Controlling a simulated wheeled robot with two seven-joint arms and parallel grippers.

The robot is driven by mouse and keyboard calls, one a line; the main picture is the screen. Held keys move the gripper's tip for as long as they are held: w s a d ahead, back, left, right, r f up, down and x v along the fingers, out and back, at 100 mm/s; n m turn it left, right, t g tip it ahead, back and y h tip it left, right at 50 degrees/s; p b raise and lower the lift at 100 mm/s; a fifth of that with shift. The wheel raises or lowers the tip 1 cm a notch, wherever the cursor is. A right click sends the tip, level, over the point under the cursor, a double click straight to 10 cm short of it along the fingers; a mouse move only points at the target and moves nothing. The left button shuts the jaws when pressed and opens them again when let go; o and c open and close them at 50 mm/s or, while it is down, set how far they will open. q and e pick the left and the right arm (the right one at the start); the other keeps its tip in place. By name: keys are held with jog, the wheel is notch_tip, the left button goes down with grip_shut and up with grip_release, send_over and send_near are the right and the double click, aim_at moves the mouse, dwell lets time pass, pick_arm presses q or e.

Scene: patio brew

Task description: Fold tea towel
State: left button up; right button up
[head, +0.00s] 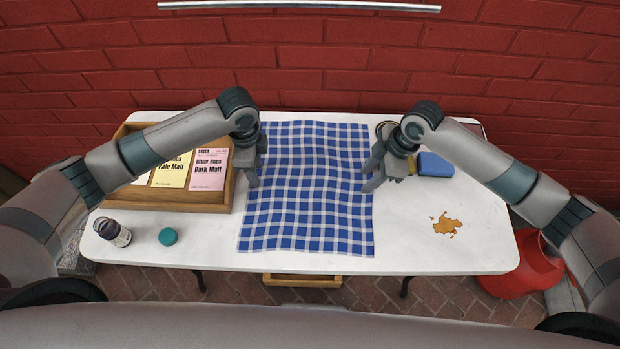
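The tea towel (306,200) is a blue and white checked cloth. It lies spread out, slightly rippled, over the middle of the white table. My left gripper (254,181) is at the towel's left edge, beside the wooden tray. My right gripper (368,185) is at the towel's right edge, about level with the left one. Both grippers point down toward the cloth. From this view I cannot tell whether the fingers of either gripper are apart or closed on the towel's edge.
A wooden tray (232,194) with malt packets (209,170) stands at the left. A small jar (113,232) and a green lid (168,237) are at the front left. A blue sponge (436,165) and a brown spill (446,224) are at the right. The white table (420,255) is clear at the front right.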

pick_arm(q)
jog(key=shift+f, duration=0.2)
pick_arm(e)
jog(key=shift+f, duration=0.2)
dwell(0.4)
pick_arm(q)
grip_shut()
pick_arm(e)
grip_shut()
pick_arm(q)
jog(key=shift+r, duration=0.1)
